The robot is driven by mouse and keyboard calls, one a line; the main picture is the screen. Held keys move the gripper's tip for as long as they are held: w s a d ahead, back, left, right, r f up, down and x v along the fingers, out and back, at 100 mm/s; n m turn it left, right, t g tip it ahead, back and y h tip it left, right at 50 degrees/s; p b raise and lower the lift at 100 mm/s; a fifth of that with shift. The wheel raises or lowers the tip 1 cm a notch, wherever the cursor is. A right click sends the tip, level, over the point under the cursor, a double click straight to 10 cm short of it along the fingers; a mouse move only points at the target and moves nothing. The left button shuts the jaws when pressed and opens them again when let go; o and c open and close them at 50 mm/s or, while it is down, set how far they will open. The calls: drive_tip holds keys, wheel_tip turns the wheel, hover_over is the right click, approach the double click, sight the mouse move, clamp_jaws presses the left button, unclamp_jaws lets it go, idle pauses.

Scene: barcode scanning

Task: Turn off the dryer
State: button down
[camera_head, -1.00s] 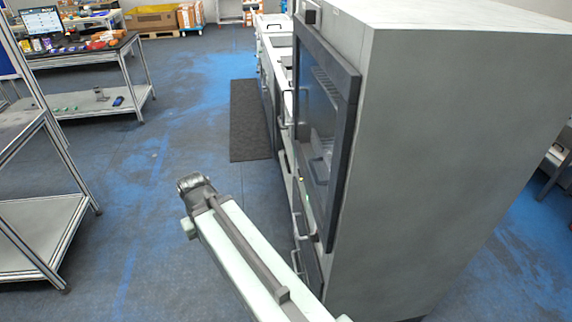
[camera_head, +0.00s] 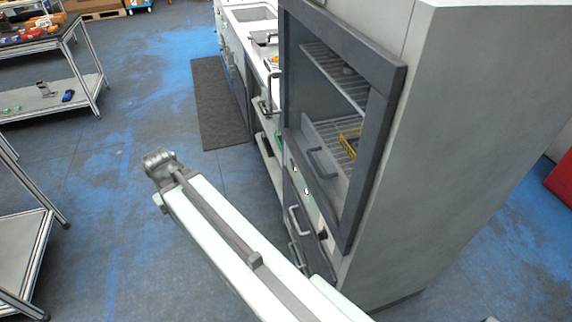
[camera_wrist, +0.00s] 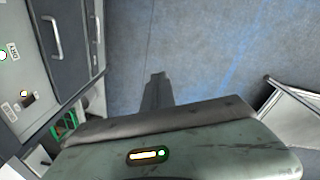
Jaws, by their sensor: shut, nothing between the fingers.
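The dryer (camera_head: 462,150) looks to be the tall grey cabinet with a dark-framed door (camera_head: 375,150) at the right of the head view. Below the door is a narrow light control strip (camera_head: 315,205) with small lights and a dark knob (camera_head: 322,235). In the wrist view, a pale panel (camera_wrist: 14,75) at the left edge carries a label reading like "DRY", a green-ringed light (camera_wrist: 3,56) and a small switch or light (camera_wrist: 23,94). My gripper (camera_wrist: 157,76) is shut and empty over floor, to the right of the panel and apart from it.
Drawers with bar handles (camera_head: 296,222) lie below the strip. A counter (camera_head: 255,55) with a sink runs behind the dryer. Metal-framed tables (camera_head: 82,92) stand at the left. The blue-grey floor between is open, with a dark mat (camera_head: 216,105).

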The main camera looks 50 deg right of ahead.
drive_tip(key=d+f+m+h+b, duration=0.2)
drive_tip(key=d+m+h+b, duration=0.1)
drive_tip(key=d, duration=1.5)
drive_tip(key=w+d+f+m+h+b, duration=0.1)
drive_tip(key=d+b, duration=0.4)
drive_tip(key=d, duration=1.3)
drive_tip(key=f+m+h, duration=0.1)
drive_tip(key=m+h, duration=0.1)
drive_tip(key=shift+w+d+t+h, duration=0.15)
drive_tip(key=shift+d+t+h, duration=0.25)
drive_tip(key=shift+f, duration=0.1)
drive_tip(key=d+f+b, duration=0.7)
drive_tip(key=d, duration=0.2)
drive_tip(key=shift+s+d, duration=0.35)
drive_tip(key=shift+s, duration=0.1)
